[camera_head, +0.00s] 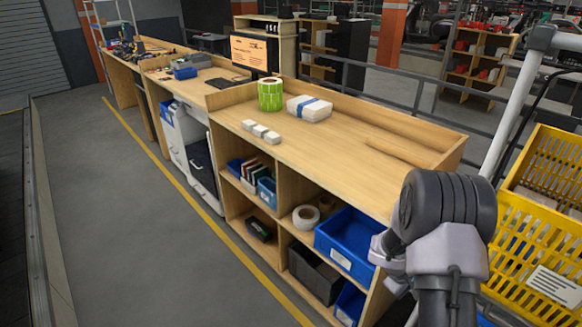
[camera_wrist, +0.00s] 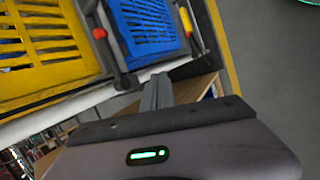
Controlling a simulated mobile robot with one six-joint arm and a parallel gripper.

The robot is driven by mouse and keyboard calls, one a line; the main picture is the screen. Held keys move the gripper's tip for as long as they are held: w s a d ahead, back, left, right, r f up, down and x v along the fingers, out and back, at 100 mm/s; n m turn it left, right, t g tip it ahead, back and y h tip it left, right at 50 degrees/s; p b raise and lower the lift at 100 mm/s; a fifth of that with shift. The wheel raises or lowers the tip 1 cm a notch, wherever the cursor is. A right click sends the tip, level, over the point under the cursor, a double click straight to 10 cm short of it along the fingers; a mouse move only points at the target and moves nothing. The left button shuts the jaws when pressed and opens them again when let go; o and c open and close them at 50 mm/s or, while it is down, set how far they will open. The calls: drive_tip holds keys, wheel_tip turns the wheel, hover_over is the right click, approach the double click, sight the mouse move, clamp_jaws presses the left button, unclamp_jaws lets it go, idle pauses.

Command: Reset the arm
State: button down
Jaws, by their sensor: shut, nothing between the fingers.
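My gripper (camera_wrist: 158,84) shows in the wrist view, above the dark housing with a green light. Its narrow grey fingers are together with nothing between them. In the head view my arm rises at the lower right, in front of the right end of the wooden bench (camera_head: 330,130). The fingers cannot be made out there. In the wrist view the fingers point towards a blue crate (camera_wrist: 150,27) and a yellow crate (camera_wrist: 45,40), with no clear contact.
A green roll (camera_head: 270,95), a white package with a blue band (camera_head: 309,108) and several small white boxes (camera_head: 261,131) stand on the bench. A blue bin (camera_head: 347,240) is on its shelf below. Yellow crates (camera_head: 535,250) stand close right of my arm. The floor at left is clear.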

drive_tip(key=s+a+r+m+y, duration=0.1)
drive_tip(key=s+a+r+m, duration=0.2)
drive_tip(key=r, duration=0.5)
drive_tip(key=s+a+r+m+t+y, duration=0.1)
drive_tip(key=s+a+r, duration=0.2)
drive_tip(key=a+r, duration=0.3)
drive_tip(key=s+a+r+m+y, duration=0.1)
drive_tip(key=s+a+r+m, duration=0.15)
drive_tip(key=r, duration=0.65)
drive_tip(key=s+a+r+m+t+y, duration=0.1)
drive_tip(key=s+a+r+t+y, duration=0.1)
drive_tip(key=s+a, duration=0.5)
drive_tip(key=s+a+r+m+t+y+b, duration=0.1)
drive_tip(key=s+a+r+m+y, duration=0.1)
drive_tip(key=s+a+r, duration=0.3)
drive_tip(key=s+a+y, duration=0.1)
drive_tip(key=s+a, duration=0.1)
drive_tip(key=a, duration=0.2)
drive_tip(key=shift+s+a+t+y, duration=0.25)
drive_tip(key=shift+s+t+y, duration=0.1)
drive_tip(key=shift+t+y, duration=0.05)
